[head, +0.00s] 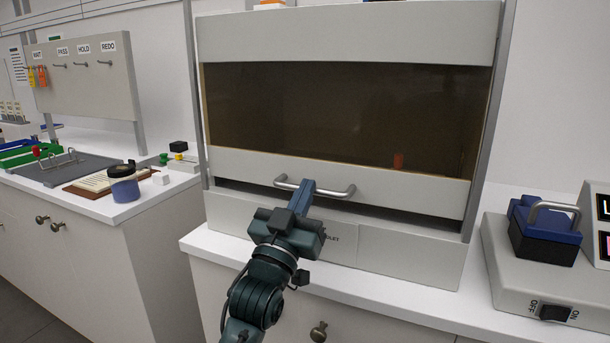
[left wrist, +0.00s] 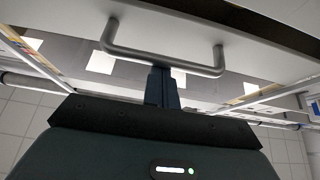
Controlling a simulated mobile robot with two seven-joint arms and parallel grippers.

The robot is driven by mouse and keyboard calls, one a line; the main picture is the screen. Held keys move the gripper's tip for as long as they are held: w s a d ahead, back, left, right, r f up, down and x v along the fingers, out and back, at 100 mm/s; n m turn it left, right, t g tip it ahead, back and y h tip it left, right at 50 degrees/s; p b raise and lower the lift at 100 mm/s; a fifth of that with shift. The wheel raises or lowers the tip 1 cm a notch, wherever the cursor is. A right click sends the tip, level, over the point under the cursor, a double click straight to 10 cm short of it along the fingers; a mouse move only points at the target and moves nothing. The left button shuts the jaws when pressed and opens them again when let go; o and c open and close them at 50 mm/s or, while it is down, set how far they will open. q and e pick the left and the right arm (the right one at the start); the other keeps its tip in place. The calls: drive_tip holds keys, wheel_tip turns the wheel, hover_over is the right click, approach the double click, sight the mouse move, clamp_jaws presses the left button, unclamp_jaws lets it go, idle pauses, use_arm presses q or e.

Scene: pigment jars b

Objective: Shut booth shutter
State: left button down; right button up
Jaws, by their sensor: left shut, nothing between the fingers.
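The booth shutter (head: 330,122) is a dark window panel with a pale lower rail (head: 400,190). It is mostly lowered, and a dark gap (head: 405,221) shows between its bottom edge and the booth's lower front panel. A grey bar handle (head: 340,194) is fixed to the lower rail; it also shows in the left wrist view (left wrist: 205,70). My left gripper (head: 305,187) is shut and empty, its fingertips at the middle of the handle. In the left wrist view, the closed fingers (left wrist: 161,82) reach the bar; I cannot tell whether they touch it. My right gripper is out of view.
On the right stands a switch box (head: 510,296) with a blue-and-black handled block (head: 545,232). The left counter holds a jar (head: 124,186), a clipboard (head: 92,186) and a hook board (head: 85,75). The counter strip before the booth is clear.

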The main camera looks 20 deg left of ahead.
use_arm(q)
drive_tip(key=shift+f+b, duration=0.55)
drive_tip(key=shift+f, duration=1.2)
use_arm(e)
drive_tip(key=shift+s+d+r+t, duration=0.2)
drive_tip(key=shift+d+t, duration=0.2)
